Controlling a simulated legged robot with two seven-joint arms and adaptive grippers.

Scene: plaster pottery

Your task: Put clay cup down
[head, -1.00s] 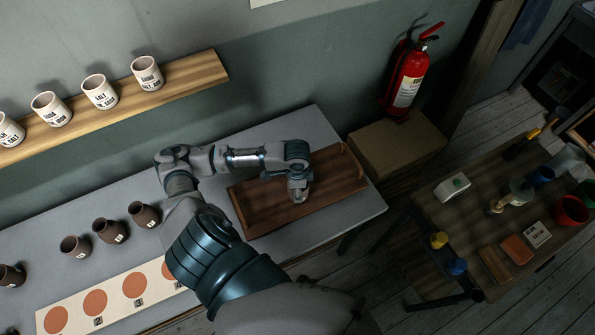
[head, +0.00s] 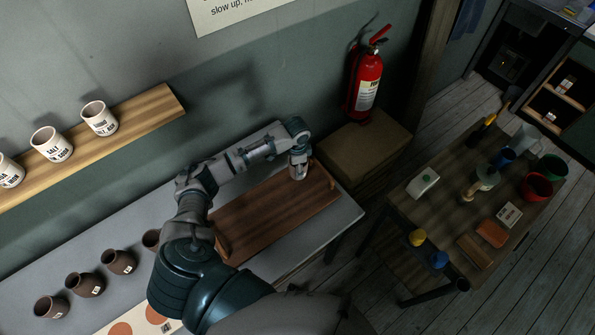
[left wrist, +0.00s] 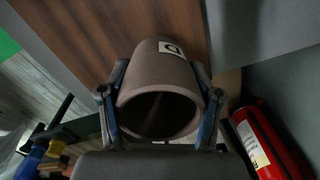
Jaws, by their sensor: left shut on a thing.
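The clay cup (left wrist: 158,78), grey-brown with a white tag bearing a dark letter, lies between the two fingers of my left gripper in the left wrist view, its round opening toward the camera. My left gripper (head: 299,173) is shut on it. In the head view it is over the far right end of the brown wooden tray (head: 275,214); the cup is mostly hidden there. The tray board also shows behind the cup in the left wrist view (left wrist: 112,32). I cannot tell whether the cup touches the tray. My right gripper is not in view.
Several dark cups (head: 85,284) stand on the grey table (head: 190,227) at left, near a board with orange circles (head: 120,329). A wall shelf (head: 150,110) holds pale cups. A cardboard box (head: 357,146) and fire extinguisher (head: 367,82) stand beyond the tray. The tray's middle is clear.

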